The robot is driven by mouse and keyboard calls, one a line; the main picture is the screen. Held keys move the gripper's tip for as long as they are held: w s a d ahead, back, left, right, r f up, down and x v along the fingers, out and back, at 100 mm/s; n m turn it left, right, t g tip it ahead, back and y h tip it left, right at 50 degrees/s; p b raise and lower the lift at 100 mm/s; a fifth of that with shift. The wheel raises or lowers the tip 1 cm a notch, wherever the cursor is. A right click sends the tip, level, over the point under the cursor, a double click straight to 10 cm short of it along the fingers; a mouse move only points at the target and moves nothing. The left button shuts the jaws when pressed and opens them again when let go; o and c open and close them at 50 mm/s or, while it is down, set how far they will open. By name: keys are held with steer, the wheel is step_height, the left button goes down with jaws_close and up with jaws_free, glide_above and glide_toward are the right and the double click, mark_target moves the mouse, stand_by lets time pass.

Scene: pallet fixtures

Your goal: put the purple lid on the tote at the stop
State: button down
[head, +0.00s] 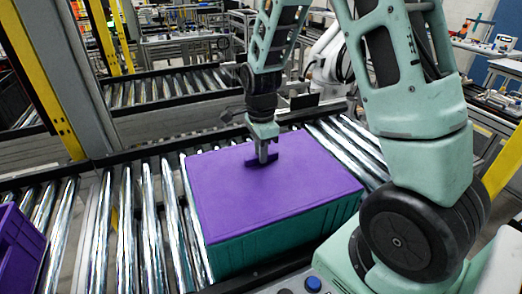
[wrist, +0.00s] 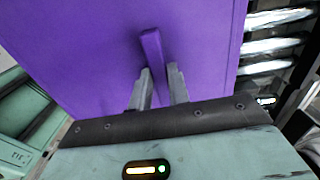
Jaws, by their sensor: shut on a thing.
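The purple lid (head: 290,190) lies flat over the top of the teal tote (head: 285,238) on the roller conveyor in the head view. Its edges look lined up with the tote's walls; any small gap under it is too fine to tell. My gripper (head: 262,160) is above the lid, its fingers shut on the lid's raised handle. In the wrist view, my gripper (wrist: 160,85) has its two fingers on either side of the purple handle (wrist: 152,48), and the lid (wrist: 80,45) fills most of the picture. The stop is not clearly visible.
A purple container (head: 20,250) stands on the rollers at the far left. Bare rollers (head: 140,225) lie between it and the tote. A yellow and grey post (head: 50,80) rises at the back left. More conveyors stand behind.

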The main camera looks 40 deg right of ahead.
steer(key=c, duration=1.3)
jaws_free()
steer(key=shift+o, duration=0.2)
step_height(320, 180, up, 17)
steer(key=b, duration=0.2)
steer(key=shift+r+b, duration=0.2)
steer(key=shift+b, duration=0.15)
